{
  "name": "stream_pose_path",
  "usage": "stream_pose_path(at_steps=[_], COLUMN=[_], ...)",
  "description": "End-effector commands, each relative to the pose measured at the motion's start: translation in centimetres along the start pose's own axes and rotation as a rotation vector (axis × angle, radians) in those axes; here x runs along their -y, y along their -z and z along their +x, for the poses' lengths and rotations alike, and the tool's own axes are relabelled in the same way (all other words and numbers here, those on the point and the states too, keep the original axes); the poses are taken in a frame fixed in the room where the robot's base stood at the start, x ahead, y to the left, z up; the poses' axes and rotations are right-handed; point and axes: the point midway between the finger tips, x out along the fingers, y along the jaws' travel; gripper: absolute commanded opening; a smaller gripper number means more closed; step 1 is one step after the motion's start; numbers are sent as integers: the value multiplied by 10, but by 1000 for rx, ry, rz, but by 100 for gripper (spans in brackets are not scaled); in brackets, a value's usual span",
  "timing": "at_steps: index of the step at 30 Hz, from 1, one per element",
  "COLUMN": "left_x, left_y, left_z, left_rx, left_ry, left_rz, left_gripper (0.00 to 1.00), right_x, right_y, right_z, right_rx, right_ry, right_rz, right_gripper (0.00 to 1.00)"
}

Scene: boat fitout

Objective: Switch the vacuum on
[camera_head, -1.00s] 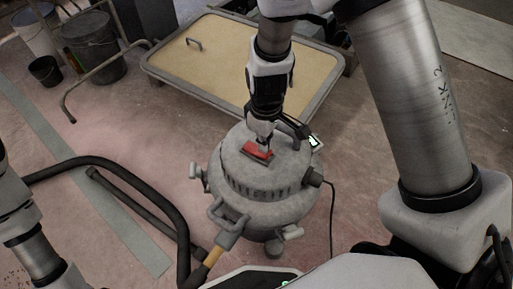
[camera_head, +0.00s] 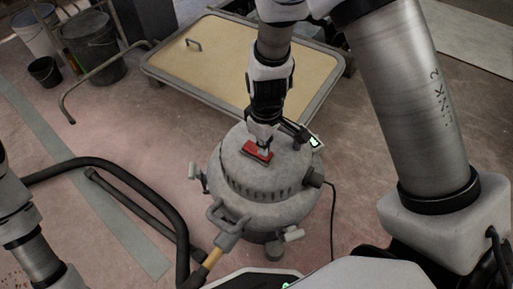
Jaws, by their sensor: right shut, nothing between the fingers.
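The vacuum (camera_head: 268,190) is a grey, round canister that stands upright on the floor in the middle of the view. A red switch (camera_head: 256,151) sits on its domed top. My right gripper (camera_head: 265,147) is shut and empty, pointing down at the red switch. Its fingertips are at the switch, and I cannot tell whether they touch it. The gripper hides part of the vacuum's top. My left arm shows at the lower left edge, but its gripper is out of view.
A black hose (camera_head: 110,168) loops over the floor left of the vacuum. A thin cable (camera_head: 333,215) hangs on its right. A flat cart (camera_head: 225,60) with a tan top stands behind it. Buckets (camera_head: 92,50) stand at the upper left.

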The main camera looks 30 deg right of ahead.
Motion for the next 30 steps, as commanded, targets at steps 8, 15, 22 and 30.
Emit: stream_pose_path(at_steps=[8, 15, 22, 30], left_x=[0, 0, 0, 0], left_y=[0, 0, 0, 0], left_z=[-9, -33, -54, -69], left_rx=[0, 0, 0, 0], left_ry=[0, 0, 0, 0], left_rz=[0, 0, 0, 0], left_gripper=[0, 0, 0, 0], right_x=[0, 0, 0, 0], right_y=[0, 0, 0, 0], right_z=[-9, -33, -55, -71], right_rx=[0, 0, 0, 0], right_ry=[0, 0, 0, 0], right_rz=[0, 0, 0, 0], right_gripper=[0, 0, 0, 0])
